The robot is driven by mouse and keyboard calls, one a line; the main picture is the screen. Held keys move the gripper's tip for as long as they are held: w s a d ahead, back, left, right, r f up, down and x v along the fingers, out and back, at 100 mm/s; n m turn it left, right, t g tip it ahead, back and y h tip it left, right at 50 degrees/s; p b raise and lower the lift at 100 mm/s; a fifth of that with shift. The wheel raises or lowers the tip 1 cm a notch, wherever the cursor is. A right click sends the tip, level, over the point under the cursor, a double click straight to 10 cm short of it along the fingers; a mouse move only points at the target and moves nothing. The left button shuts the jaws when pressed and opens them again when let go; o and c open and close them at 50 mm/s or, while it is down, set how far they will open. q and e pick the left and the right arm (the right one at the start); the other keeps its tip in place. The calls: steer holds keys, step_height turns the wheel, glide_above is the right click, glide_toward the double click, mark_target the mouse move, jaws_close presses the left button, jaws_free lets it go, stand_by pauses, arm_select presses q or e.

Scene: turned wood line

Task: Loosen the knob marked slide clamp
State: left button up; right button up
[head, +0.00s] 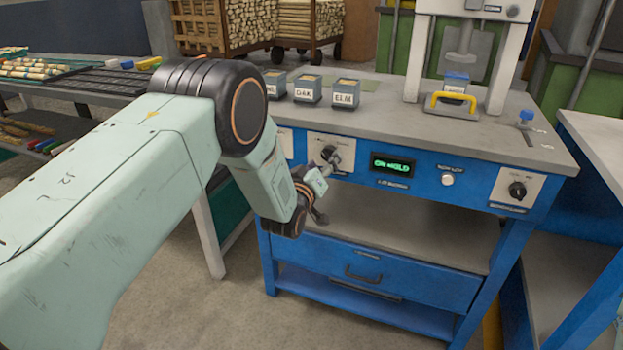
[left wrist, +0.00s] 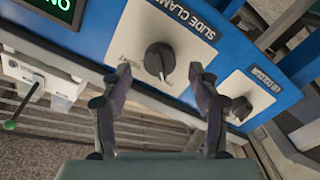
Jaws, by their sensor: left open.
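The slide clamp knob (left wrist: 160,58) is black and sits on a white plate marked SLIDE CLAMP in the left wrist view. In the head view the same knob (head: 328,153) is on the blue bench front, left of a green-lit display. My left gripper (left wrist: 160,72) is open and empty, its two fingers spread to either side of the knob in the picture. In the head view my left gripper (head: 325,182) is just in front of and below the knob. I cannot tell whether a finger touches it. My right gripper is not in view.
A second black knob (left wrist: 238,110) on its own white plate is close by the right finger. The lit display (head: 392,165), a white button (head: 447,179) and another knob (head: 517,190) are further right. Labelled boxes (head: 308,89) and a yellow-handled press fixture (head: 451,101) stand on the bench top.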

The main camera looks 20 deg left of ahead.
arm_select(q)
steer(key=s, duration=0.9)
steer(key=shift+a, duration=0.15)
steer(key=s+f+m+g+p, duration=0.1)
steer(key=s+f+m+g, duration=0.4)
steer(key=s+f+g, duration=0.95)
steer(key=s+f+g+p, duration=0.1)
steer(key=s+f, duration=0.2)
steer(key=s, duration=1.2)
steer(key=s+f+g+p, duration=0.1)
steer(key=s+f+g, duration=0.1)
steer(key=s, duration=1.4)
steer(key=shift+a+f+m+y, duration=0.25)
steer(key=shift+f+m+y, duration=0.05)
steer(key=shift+f+m, duration=0.15)
steer(key=shift+g, duration=0.25)
